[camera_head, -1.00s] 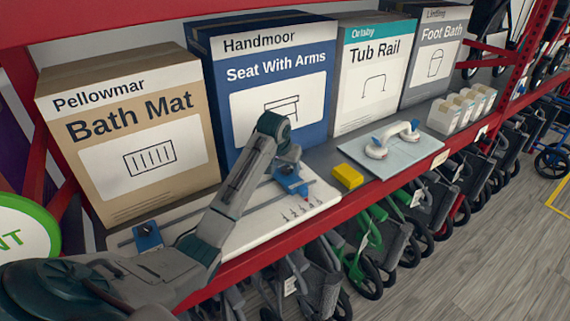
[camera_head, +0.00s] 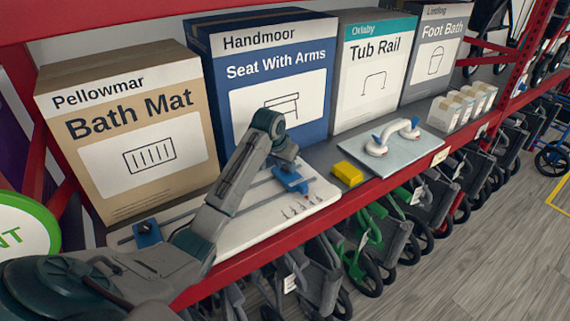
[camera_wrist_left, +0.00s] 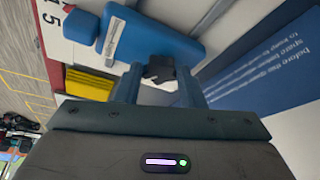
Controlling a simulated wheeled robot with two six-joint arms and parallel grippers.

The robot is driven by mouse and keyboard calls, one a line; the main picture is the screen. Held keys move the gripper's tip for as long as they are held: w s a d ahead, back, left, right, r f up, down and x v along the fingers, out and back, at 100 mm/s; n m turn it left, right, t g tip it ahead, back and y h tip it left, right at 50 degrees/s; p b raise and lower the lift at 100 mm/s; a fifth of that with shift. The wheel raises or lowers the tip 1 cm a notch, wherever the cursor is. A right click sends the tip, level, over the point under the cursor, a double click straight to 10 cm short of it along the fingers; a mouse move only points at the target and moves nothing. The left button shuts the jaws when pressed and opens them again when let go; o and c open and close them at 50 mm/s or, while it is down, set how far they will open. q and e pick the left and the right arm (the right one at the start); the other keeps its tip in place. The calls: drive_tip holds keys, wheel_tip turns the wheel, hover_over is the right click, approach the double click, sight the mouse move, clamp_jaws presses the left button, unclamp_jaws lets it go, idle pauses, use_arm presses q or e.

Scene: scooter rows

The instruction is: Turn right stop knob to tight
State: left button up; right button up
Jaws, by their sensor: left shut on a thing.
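The right stop (camera_head: 290,181) is a blue block on the grey rail of the white board (camera_head: 262,228). In the left wrist view the stop (camera_wrist_left: 160,42) shows large, with a dark knob (camera_wrist_left: 160,69) on its near side. My left gripper (camera_wrist_left: 158,88) has its two fingers on either side of the knob and is shut on it. In the head view my left gripper (camera_head: 287,163) is just above the right stop, and the knob is hidden there. A second blue stop (camera_head: 147,234) sits at the left end of the rail. My right gripper is not in view.
A yellow block (camera_head: 347,174) lies just right of the board, near the red shelf edge (camera_head: 330,216). A tub rail on a pale panel (camera_head: 410,154) is farther right. Large boxes, including the Seat With Arms box (camera_head: 262,85), stand close behind.

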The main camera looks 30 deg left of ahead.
use_arm(q)
drive_tip(key=m, duration=0.1)
drive_tip(key=m+h, duration=0.1)
drive_tip(key=m, duration=0.1)
drive_tip(key=m+h, duration=0.1)
drive_tip(key=m, duration=0.1)
drive_tip(key=shift+w+a+r, duration=0.1)
drive_tip(key=shift+a, duration=0.2)
drive_tip(key=shift+m, duration=0.3)
drive_tip(key=o, duration=1)
